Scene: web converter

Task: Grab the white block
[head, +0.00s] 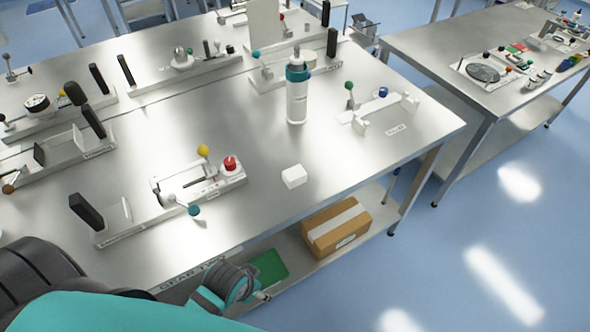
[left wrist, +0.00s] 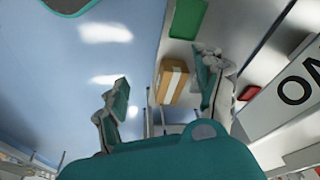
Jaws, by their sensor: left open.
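The white block (head: 293,176) is a small plain cuboid lying on the metal table top near its front edge, in the head view. My left gripper (head: 240,288) is low in the head view, in front of the table edge and apart from the block. In the left wrist view my left gripper (left wrist: 164,75) has its two fingers spread wide with nothing between them. The block does not show in the left wrist view. My right gripper is in neither view.
A fixture with a red knob (head: 230,164) stands left of the block. A white and teal bottle (head: 297,90) stands behind it. A white bracket (head: 380,110) is at the right. A cardboard box (head: 337,228) and green tray (head: 268,269) are on the lower shelf.

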